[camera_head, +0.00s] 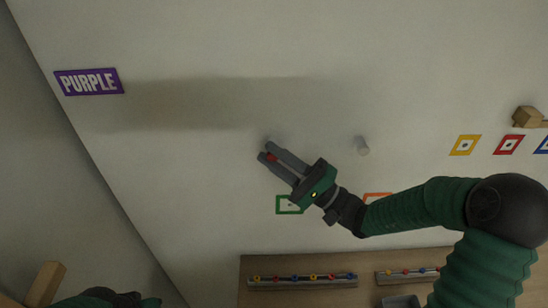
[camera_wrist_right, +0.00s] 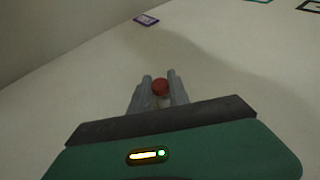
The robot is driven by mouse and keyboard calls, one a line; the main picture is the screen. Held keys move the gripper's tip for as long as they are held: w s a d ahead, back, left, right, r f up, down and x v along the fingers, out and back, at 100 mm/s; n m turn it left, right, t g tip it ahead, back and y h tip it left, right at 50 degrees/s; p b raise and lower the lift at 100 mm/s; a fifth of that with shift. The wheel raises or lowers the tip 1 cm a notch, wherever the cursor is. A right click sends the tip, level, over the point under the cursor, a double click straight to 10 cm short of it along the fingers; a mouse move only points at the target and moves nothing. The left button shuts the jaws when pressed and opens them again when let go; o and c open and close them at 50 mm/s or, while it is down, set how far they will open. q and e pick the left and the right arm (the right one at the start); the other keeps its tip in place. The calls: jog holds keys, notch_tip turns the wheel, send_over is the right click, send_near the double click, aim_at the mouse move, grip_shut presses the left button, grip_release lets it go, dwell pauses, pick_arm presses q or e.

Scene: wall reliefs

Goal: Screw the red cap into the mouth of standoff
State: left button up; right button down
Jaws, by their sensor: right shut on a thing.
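The red cap (camera_head: 271,158) is between the fingers of my right gripper (camera_head: 276,157), close to the white wall. My right gripper is shut on it, and the cap also shows between the fingertips in the right wrist view (camera_wrist_right: 160,87). A grey standoff (camera_head: 362,146) sticks out of the wall to the right of the gripper. A small grey shape shows at the fingertips, mostly hidden; I cannot tell whether it is another standoff or whether the cap touches it. Of my left arm only a green and black part shows at the bottom left; its fingers are out of sight.
A purple sign (camera_head: 89,82) is on the wall at the left. Yellow (camera_head: 465,145) and red (camera_head: 508,145) square frames and a wooden block (camera_head: 529,117) are at the right. A wooden table (camera_head: 300,298) below bears racks (camera_head: 302,282) of coloured caps. A green frame (camera_head: 288,205) is below the gripper.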

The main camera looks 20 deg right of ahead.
jog(key=shift+w, duration=0.15)
jog(key=c, duration=1.2)
grip_release()
jog(key=shift+d, duration=0.1)
jog(key=shift+o, duration=0.2)
jog(key=shift+f, duration=0.1)
jog(key=b+v, duration=0.6)
jog(key=v, duration=1)
jog(key=shift+d+b, duration=0.3)
jog(key=shift+d, duration=0.1)
jog(key=shift+f, duration=0.15)
